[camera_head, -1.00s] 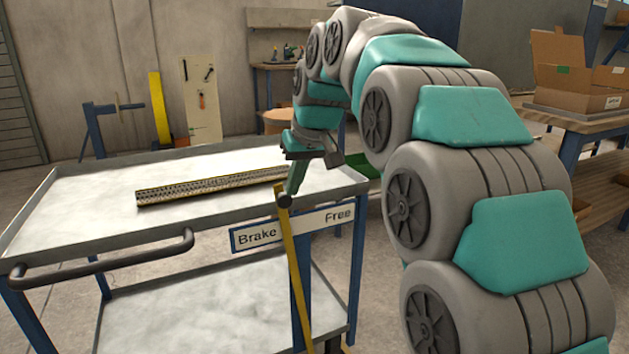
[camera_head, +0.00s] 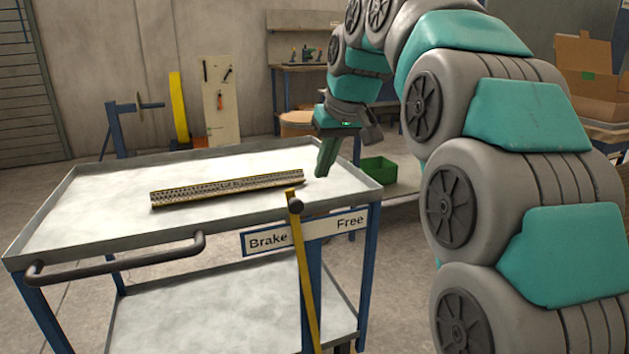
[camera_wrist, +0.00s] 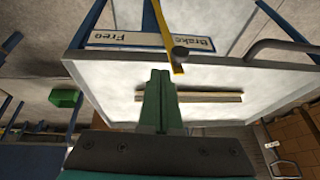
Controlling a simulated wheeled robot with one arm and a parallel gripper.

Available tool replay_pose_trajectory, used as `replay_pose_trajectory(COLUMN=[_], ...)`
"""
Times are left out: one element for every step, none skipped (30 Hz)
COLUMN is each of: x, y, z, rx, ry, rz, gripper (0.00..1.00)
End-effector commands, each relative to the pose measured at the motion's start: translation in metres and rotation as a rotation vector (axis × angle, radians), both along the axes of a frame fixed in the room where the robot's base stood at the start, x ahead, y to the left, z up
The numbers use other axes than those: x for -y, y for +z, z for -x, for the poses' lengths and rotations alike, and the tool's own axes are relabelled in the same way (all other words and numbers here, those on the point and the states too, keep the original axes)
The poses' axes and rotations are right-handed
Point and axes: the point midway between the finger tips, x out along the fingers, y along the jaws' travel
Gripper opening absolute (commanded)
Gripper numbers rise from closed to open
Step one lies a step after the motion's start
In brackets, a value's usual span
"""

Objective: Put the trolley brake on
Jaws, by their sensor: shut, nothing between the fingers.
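The trolley (camera_head: 110,205) has a grey top tray and blue legs. Its yellow brake lever (camera_head: 305,270) stands nearly upright at the front right, with a dark knob (camera_head: 295,205) on top. The lever crosses the sign (camera_head: 330,228), between "Brake" on the left and "Free" on the right, close beside the word "Brake". My gripper (camera_head: 322,172) points down above the tray, behind and right of the knob, apart from it. Its green fingers are shut and empty. In the wrist view the fingertips (camera_wrist: 160,74) lie just beside the knob (camera_wrist: 180,54) in the picture.
A long patterned strip (camera_head: 228,187) lies on the top tray near the fingers. A dark handle (camera_head: 115,262) juts from the trolley's front left. A green bin (camera_head: 378,170) and a box (camera_head: 590,85) are behind to the right.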

Motion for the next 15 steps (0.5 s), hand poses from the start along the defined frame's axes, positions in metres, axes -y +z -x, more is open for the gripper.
replay_pose_trajectory(x=[0.002,0.004,0.005,0.006,0.007,0.009,0.010,0.011,0.012,0.013,0.013,0.014,0.014,0.015,0.015], y=[0.008,0.012,0.018,0.022,0.026,0.031,0.034,0.037,0.041,0.044,0.047,0.050,0.052,0.053,0.055], z=[0.002,0.003,0.005,0.007,0.008,0.010,0.011,0.013,0.015,0.016,0.017,0.018,0.018,0.019,0.020], rx=[0.003,0.003,0.003,0.003,0.002,0.003,0.003,0.002,0.001,0.001,0.002,0.003,0.003,0.002,0.001], ry=[-0.001,-0.002,-0.002,-0.001,-0.001,-0.001,-0.001,-0.001,0.000,0.000,-0.001,-0.001,-0.001,-0.001,-0.001], rz=[0.000,0.000,0.000,0.000,0.000,0.001,0.001,0.001,0.001,0.001,0.001,0.001,0.001,0.001,0.001], gripper=[0.00,0.00,0.00,0.00,0.00,0.00,0.00,0.00,0.00,0.00,0.00,0.00,0.00,0.00,0.00])
